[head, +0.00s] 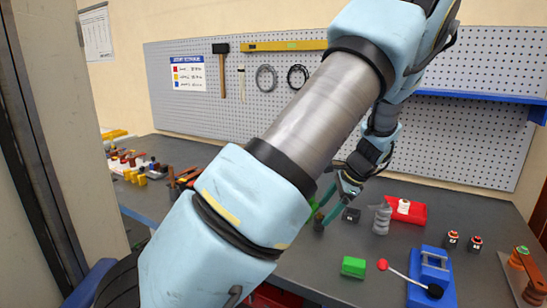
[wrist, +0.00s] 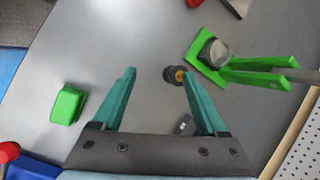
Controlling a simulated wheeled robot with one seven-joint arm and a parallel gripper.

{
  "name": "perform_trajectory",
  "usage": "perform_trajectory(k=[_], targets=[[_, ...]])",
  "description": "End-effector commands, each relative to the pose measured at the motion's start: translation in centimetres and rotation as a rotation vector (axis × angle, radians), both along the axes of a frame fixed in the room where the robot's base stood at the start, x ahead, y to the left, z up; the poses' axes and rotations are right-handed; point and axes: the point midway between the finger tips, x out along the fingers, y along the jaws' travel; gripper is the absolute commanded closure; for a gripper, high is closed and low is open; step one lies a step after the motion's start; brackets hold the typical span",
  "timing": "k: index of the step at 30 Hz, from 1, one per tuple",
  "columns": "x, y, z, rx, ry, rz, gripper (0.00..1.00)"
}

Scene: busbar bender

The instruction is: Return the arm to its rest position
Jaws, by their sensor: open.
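My gripper (head: 331,205) is above the grey bench (head: 325,262) in the head view, partly behind my own arm. In the wrist view its two teal fingers stand apart with nothing held between them, so my gripper (wrist: 159,74) is open and empty. A small black round part with a brass centre (wrist: 174,75) shows beyond the right fingertip. A green clamp-like tool (wrist: 255,70) with a grey cylinder lies further right. My arm is extended over the bench and hides much of its middle.
A green block (head: 354,267) and a blue device (head: 431,277) with a red-knobbed lever (head: 401,276) stand in front. A red tray (head: 407,209) and a grey stacked part (head: 381,219) lie right of my gripper. A pegboard (head: 470,140) with a blue shelf (head: 480,98) rises behind.

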Motion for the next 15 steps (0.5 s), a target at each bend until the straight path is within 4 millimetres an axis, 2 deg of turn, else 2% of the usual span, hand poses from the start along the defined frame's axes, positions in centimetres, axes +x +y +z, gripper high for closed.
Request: perform_trajectory(k=[1, 6, 9, 15], targets=[[-0.5, 2.9, -0.5, -0.066, 0.008, 0.114, 0.25], [-3.4, 9.6, -0.6, -0.259, 0.000, 0.467, 0.25], [-5.6, 12.9, -0.4, -0.357, -0.020, 0.668, 0.25], [-10.7, 18.1, 0.0, -0.517, -0.090, 1.044, 0.25]])
